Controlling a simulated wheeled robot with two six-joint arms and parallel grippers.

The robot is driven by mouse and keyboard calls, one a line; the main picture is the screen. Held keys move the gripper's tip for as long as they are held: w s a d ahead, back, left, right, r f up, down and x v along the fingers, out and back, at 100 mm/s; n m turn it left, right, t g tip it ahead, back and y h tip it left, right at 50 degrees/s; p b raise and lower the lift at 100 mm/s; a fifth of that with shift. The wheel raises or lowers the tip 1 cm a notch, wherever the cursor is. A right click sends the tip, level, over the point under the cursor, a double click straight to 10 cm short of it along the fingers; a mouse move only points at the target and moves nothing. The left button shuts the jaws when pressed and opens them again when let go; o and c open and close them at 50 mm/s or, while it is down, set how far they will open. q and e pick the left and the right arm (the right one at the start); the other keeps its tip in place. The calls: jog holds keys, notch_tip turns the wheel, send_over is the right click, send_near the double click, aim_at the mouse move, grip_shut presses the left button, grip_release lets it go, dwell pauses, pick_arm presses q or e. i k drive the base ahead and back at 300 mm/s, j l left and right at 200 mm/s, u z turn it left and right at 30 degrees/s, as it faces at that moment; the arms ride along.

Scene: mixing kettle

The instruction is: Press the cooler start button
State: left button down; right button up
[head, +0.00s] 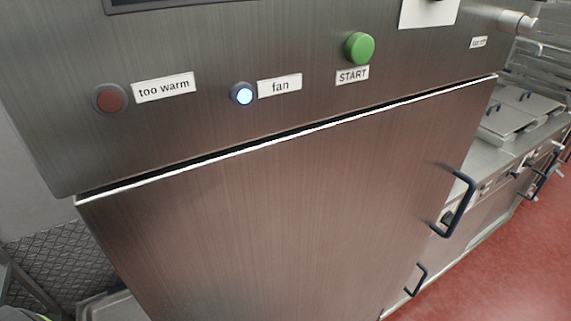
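The green start button (359,48) sits on the upper steel panel of the cooler, above a white label reading START (352,75). To its left is a lit white-blue lamp (243,94) beside a label reading fan (280,85). Further left is a dark red, unlit-looking lamp (110,98) beside a label reading too warm (163,87). The cooler door (260,210) below the panel looks shut. Neither of my grippers is in the head view.
A black door handle (459,205) sticks out at the door's right side. A steel counter (500,150) with lidded tops runs along the right. Red floor (500,265) lies open at the lower right. A short metal pipe (516,21) juts from the panel's upper right.

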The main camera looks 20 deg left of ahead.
aim_at(359, 49)
jog(key=k+j+u, duration=0.1)
jog(key=k+j, duration=0.2)
jog(key=k+j+u, duration=0.1)
jog(key=k+j, duration=0.2)
jog(key=j, duration=0.25)
jog(key=k+j+u, duration=0.1)
jog(key=k+j, duration=0.2)
jog(key=j, duration=0.2)
